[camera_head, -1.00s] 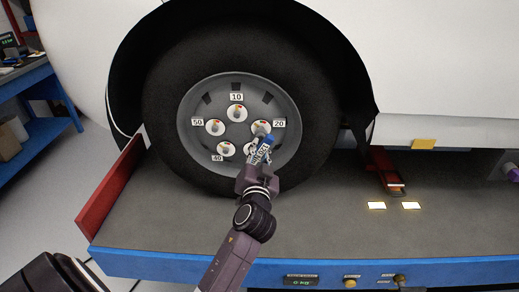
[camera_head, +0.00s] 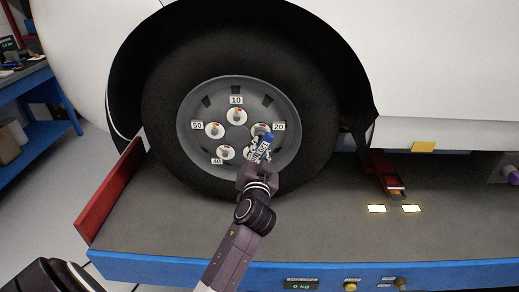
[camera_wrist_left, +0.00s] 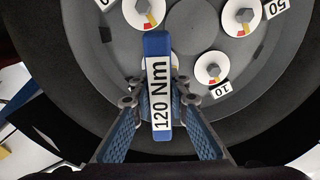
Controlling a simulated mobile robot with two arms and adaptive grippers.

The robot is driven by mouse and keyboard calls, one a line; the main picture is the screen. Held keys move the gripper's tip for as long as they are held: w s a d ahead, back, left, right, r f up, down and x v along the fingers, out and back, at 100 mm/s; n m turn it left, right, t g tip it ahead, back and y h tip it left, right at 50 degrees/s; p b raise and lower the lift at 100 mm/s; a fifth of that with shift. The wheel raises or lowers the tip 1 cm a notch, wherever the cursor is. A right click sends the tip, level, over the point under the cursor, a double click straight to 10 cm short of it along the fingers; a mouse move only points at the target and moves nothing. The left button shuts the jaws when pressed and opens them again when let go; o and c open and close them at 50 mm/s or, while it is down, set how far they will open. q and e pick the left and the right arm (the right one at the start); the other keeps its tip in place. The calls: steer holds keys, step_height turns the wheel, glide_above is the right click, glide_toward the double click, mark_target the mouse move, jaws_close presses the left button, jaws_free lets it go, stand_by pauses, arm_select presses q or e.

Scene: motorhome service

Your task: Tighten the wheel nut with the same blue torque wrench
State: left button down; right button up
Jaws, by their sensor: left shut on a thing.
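My left gripper (camera_head: 260,160) is shut on the blue torque wrench (camera_wrist_left: 158,45), which has a white "120 Nm" label. In the head view the wrench (camera_head: 268,138) lies in front of the wheel, over the nut position (camera_head: 258,129) beside the "20" label. Its far end covers that nut in the wrist view, so I cannot tell whether it sits on it. Other wheel nuts (camera_head: 236,116) on white discs with coloured marks show around the hub. The lower right nut is largely hidden behind my gripper. My right gripper is not in view.
The wheel (camera_head: 165,145) stands on a grey platform with a blue front edge (camera_head: 180,267). A red plate (camera_head: 110,190) stands at its left. A blue workbench (camera_head: 35,95) stands at far left.

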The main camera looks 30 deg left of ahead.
arm_select(q)
steer(key=shift+r, duration=0.1)
steer(key=shift+r+m+p, duration=0.1)
steer(key=shift+m+p, duration=0.4)
steer(key=shift+m, duration=0.1)
steer(key=m+p, duration=0.1)
steer(key=m, duration=0.1)
steer(key=shift+m+p, duration=0.35)
steer(key=shift+m, duration=0.55)
